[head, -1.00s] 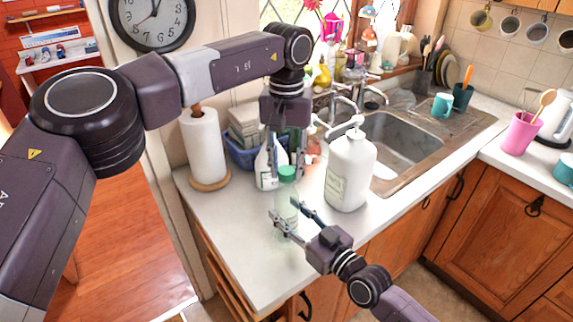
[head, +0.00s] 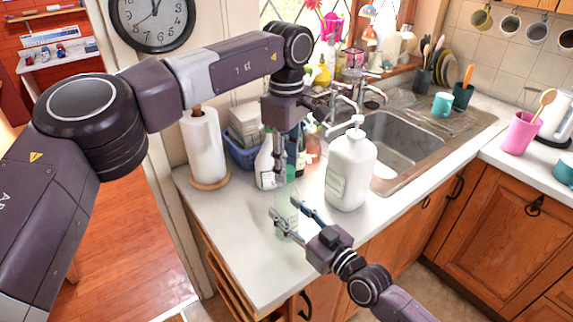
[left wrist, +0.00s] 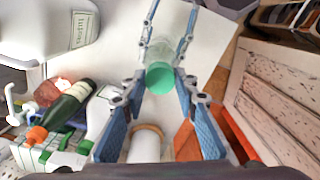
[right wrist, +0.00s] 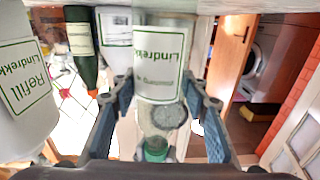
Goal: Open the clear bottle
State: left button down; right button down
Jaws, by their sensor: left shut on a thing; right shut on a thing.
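The clear bottle (head: 287,222) stands upright near the front edge of the worktop. It is see-through, with a label that shows in the right wrist view (right wrist: 163,62). My right gripper (head: 291,209) is shut on the bottle's body from the front right. The green cap (left wrist: 160,78) sits at the bottle's top, and it also shows in the right wrist view (right wrist: 156,149). My left gripper (head: 287,173) points down from above and is shut on the cap. Its fingers hide much of the cap in the head view. I cannot tell whether the cap is loose.
A large white pump bottle (head: 350,172) stands close to the right of the clear bottle. A white bottle (head: 266,163), a dark green bottle (left wrist: 70,104) and a paper towel roll (head: 205,148) stand behind. The sink (head: 402,136) lies to the right. The front left worktop is clear.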

pick_arm(q)
jog(key=n, duration=1.2)
jog(key=shift+n, duration=0.4)
jog(key=n, duration=1.2)
jog(key=shift+r+n, duration=0.1)
jog(key=shift+n, duration=0.3)
jog(key=n, duration=0.3)
jog(key=shift+n, duration=0.4)
jog(key=n, duration=0.3)
jog(key=shift+n, duration=0.3)
jog(key=n, duration=0.3)
jog(key=shift+n, duration=0.3)
jog(key=n, duration=0.3)
jog(key=shift+n, duration=0.4)
